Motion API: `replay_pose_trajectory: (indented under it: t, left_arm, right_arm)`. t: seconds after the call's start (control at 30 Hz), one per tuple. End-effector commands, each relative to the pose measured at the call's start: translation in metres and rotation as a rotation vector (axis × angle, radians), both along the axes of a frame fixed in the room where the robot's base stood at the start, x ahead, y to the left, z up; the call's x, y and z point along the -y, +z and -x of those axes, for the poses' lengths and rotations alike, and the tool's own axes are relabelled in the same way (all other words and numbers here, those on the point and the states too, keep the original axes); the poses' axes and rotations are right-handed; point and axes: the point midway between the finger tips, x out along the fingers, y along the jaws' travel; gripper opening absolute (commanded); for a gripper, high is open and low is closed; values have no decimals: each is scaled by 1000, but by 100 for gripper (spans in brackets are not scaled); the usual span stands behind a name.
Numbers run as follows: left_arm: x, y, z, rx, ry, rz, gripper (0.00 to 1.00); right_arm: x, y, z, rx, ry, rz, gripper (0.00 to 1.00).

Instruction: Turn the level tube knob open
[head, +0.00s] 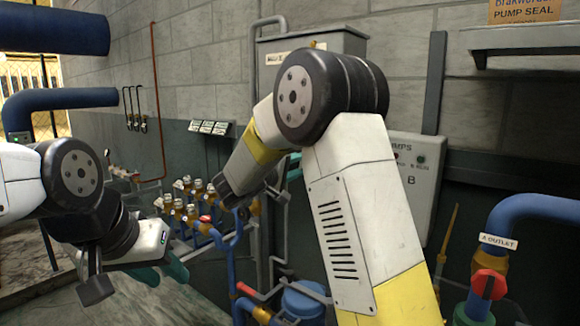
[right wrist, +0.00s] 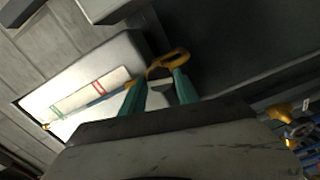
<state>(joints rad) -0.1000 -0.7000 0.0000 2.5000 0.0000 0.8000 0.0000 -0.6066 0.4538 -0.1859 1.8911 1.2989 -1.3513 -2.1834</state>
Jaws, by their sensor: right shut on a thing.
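In the right wrist view, my right gripper (right wrist: 158,88) has its two teal fingers on either side of a brass-yellow knob (right wrist: 172,58) and is shut on it. The knob's curved top shows beyond the fingertips; its lower part is hidden between them. The level tube (right wrist: 88,103) runs from beside the knob across a white plate with a green and a red mark. In the head view my right forearm and wrist hide the knob and tube. My left gripper (head: 162,272), with teal fingertips apart, hangs empty at the lower left.
Brass valves (head: 185,205) on a blue pipe manifold stand behind the grippers. A grey control box (head: 415,180) is on the wall to the right. A blue outlet pipe with a red valve handle (head: 489,284) stands at the lower right. Open floor lies at the lower left.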

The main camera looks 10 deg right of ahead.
Motion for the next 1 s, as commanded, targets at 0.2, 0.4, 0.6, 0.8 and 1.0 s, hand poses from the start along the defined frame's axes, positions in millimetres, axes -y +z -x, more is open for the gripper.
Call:
replay_pose_trajectory:
  t: [0.2, 0.4, 0.6, 0.8, 1.0]
  left_arm:
    - [0, 0, 0, 0, 0, 0, 36]
    - [0, 0, 0, 0, 0, 0, 36]
    - [0, 0, 0, 0, 0, 0, 36]
    - [0, 0, 0, 0, 0, 0, 36]
    - [0, 0, 0, 0, 0, 0, 36]
  right_arm:
    - [-2, -1, 0, -127, 4, 122, 49]
    - [-1, 0, 0, -123, 2, 121, 54]
    - [-4, 0, 3, -122, 2, 120, 54]
    - [-20, 0, 19, -122, 3, 120, 54]
    - [-38, 0, 36, -122, 3, 120, 54]
